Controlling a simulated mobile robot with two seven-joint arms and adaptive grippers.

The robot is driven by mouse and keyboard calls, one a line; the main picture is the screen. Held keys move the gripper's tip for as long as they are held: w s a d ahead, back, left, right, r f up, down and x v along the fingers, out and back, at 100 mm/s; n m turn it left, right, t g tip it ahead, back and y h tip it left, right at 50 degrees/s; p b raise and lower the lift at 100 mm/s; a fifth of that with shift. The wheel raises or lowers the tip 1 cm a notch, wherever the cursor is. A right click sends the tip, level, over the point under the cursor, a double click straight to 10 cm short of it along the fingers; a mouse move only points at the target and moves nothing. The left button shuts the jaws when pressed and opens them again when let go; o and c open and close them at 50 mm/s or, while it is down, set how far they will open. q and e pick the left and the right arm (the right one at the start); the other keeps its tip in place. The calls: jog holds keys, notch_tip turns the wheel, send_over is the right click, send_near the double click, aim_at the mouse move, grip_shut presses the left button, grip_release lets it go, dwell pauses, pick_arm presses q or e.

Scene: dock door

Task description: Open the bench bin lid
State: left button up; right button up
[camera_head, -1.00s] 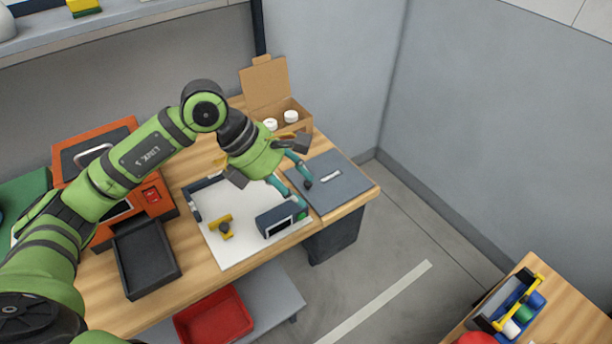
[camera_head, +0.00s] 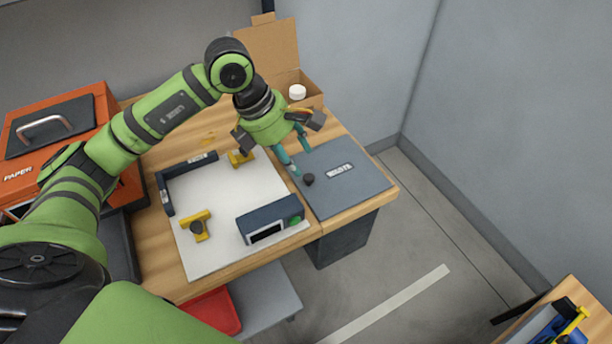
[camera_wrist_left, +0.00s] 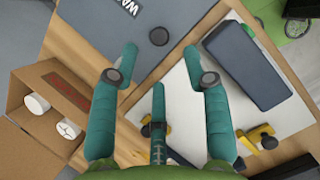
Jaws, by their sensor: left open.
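The bench bin lid (camera_head: 350,192) is a flat blue-grey panel set in the right end of the wooden bench, and it lies closed. It has a white WASTE label (camera_head: 339,170) and a small round black knob (camera_head: 308,180) near its left edge. My left gripper (camera_head: 301,160) is open and empty, with teal fingers pointing down, just behind the knob in the head view. In the left wrist view the knob (camera_wrist_left: 159,36) shows beyond the open fingertips (camera_wrist_left: 160,58), apart from them. The label is partly cut off there. My right gripper is not in view.
An open cardboard box (camera_head: 313,95) with a white-topped item stands behind the lid. A white mat (camera_head: 200,245) to the left holds a dark blue device (camera_head: 270,220) and yellow-handled parts (camera_head: 196,226). An orange PAPER bin (camera_head: 85,155) stands at far left. Grey walls lie beyond.

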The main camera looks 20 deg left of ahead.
aim_at(308, 177)
pick_arm(q)
jog(key=p+x, duration=0.1)
jog(key=x, duration=0.4)
jog(key=shift+d+f+p, duration=0.15)
jog(key=shift+f+p, duration=0.15)
jog(key=shift+p, duration=0.1)
jog(key=shift+w+d+f, duration=0.1)
jog(key=shift+w+f, duration=0.1)
jog(key=shift+f, duration=0.2)
jog(key=shift+s, duration=0.1)
grip_shut()
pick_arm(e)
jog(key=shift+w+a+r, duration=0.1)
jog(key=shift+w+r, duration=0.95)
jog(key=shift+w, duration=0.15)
